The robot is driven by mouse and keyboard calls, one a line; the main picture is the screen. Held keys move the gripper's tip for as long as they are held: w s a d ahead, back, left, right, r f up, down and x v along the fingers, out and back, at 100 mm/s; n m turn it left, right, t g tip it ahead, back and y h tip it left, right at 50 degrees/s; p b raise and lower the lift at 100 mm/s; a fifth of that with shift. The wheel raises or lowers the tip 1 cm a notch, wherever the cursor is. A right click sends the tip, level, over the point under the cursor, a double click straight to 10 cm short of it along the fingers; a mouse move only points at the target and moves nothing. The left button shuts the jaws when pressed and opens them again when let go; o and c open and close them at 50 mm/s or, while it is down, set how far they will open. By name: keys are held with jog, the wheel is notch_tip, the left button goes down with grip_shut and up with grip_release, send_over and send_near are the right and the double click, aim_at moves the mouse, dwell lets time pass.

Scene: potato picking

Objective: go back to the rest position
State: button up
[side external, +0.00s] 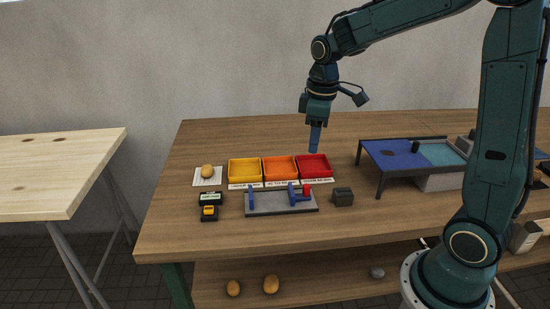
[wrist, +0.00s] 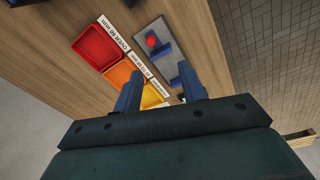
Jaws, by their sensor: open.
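My gripper (side external: 315,140) hangs in the air above the back of the table, near the red bin (side external: 322,165). In the wrist view its two blue fingers (wrist: 161,92) are apart with nothing between them, so it is open and empty. A potato (side external: 207,171) lies on a white pad (side external: 199,182) left of the bins. The yellow bin (side external: 245,181), orange bin (side external: 279,179) and red bin stand in a row and look empty. A grey plate (side external: 282,209) with blue and red parts lies in front of them.
A raised blue-topped stand (side external: 393,160) is on the right. A dark block (side external: 342,197) and a small scale-like device (side external: 210,213) sit near the bins. Two potatoes (side external: 270,284) and a grey lump (side external: 377,272) lie on the lower shelf. The air around my gripper is clear.

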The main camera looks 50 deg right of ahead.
jog(key=s+a+r+m+t, duration=0.2)
jog(key=s+a+r, duration=0.1)
jog(key=s, duration=0.6)
jog(key=s+a+r+m+t, duration=0.2)
jog(key=s+a, duration=0.3)
jog(key=s, duration=0.4)
jog(key=shift+s+r+m+t, duration=0.25)
jog(key=shift+r+m+t, duration=0.2)
jog(key=shift+r, duration=0.3)
